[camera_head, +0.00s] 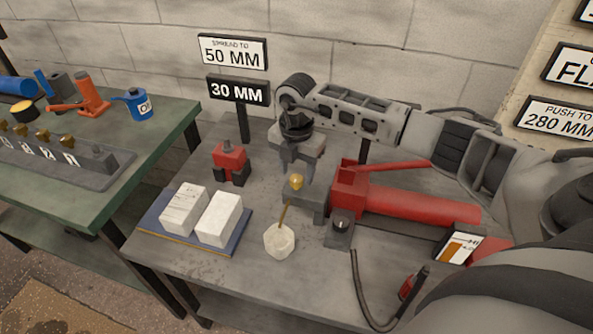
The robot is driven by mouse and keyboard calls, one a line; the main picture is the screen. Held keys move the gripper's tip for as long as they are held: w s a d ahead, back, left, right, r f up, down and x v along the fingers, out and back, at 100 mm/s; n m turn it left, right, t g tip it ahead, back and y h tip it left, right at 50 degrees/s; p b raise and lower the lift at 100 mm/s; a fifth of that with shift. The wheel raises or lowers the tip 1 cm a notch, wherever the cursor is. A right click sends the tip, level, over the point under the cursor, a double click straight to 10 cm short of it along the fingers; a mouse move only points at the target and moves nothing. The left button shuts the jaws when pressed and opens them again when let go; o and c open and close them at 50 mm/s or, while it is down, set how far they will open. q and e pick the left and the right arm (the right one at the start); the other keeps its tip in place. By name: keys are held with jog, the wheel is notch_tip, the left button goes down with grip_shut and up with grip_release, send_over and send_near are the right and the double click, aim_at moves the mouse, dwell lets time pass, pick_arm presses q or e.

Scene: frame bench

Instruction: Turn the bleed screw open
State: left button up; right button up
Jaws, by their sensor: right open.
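A small brass knob (296,182), which looks like the bleed screw, sits on top of a grey block (312,203) at the left end of a red cylinder (415,201). A thin yellowish tube (284,215) runs from beside it down to a whitish round jar (279,241). My right gripper (299,168) comes in from the right, points down and is open just above and behind the knob. I cannot tell whether the fingers touch the knob. My left gripper is out of view.
Two white blocks (219,219) lie on a blue tray (160,238) at the left. A red tool (230,161) stands behind them. A gauge (459,243) and a dark hose (357,283) are at the right. Signs (233,52) stand behind. A green table (120,190) is further left.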

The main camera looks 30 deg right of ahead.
jog(key=shift+f, duration=0.85)
jog(key=c, duration=1)
